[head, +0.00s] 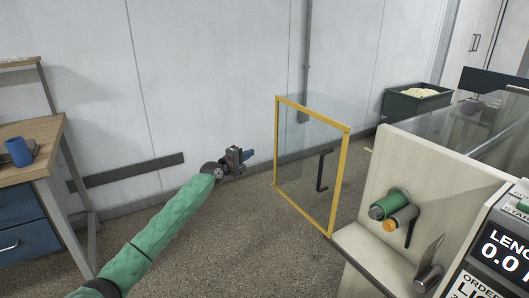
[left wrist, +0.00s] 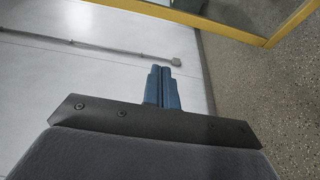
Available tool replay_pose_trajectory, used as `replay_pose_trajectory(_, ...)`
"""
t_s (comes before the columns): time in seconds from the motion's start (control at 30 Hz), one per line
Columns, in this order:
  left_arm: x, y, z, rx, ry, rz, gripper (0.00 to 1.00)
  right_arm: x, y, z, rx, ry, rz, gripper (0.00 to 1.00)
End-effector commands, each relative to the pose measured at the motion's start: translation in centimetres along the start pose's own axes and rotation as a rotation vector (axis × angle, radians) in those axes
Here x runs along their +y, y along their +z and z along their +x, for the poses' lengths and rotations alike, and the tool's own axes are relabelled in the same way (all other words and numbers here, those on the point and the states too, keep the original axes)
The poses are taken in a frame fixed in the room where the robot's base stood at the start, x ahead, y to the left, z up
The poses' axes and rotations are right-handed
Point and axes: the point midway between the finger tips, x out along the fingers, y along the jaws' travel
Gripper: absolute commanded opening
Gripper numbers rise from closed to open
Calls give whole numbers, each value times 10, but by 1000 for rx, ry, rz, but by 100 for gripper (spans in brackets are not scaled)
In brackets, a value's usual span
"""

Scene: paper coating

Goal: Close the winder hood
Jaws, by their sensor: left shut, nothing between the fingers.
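The winder hood (head: 312,158) is a clear panel in a yellow frame with a black handle (head: 322,171). In the head view it stands swung out from the left side of the cream machine (head: 385,185), so it is open. A corner of its yellow frame (left wrist: 225,32) shows at the top of the left wrist view. My left gripper (head: 250,154) is left of the hood, apart from it, at the end of a green-sleeved arm. Its blue fingers (left wrist: 162,88) are shut and empty. My right gripper is not in view.
A wooden-topped bench (head: 35,135) with a blue cup (head: 19,152) and blue drawers stands at the left. The machine has green and orange rolls and a display (head: 500,252) at the right. A dark green bin (head: 417,100) stands behind. The floor between bench and hood is clear.

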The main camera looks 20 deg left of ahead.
Motion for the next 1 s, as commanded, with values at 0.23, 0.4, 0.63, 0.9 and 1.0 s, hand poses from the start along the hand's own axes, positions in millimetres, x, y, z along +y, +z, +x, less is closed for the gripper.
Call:
replay_pose_trajectory(0.23, 5, -2, 14, 1, 8, -8, 0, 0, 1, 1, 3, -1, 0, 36)
replay_pose_trajectory(0.4, 4, -2, 36, 2, 8, -8, 0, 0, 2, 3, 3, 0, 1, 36)
replay_pose_trajectory(0.63, 4, -1, 66, 0, 7, -8, 0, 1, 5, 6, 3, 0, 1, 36)
replay_pose_trajectory(0.9, 4, -2, 91, 2, 7, -6, 0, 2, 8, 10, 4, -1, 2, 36)
replay_pose_trajectory(1.0, 4, -2, 99, 1, 7, -6, 0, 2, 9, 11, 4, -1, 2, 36)
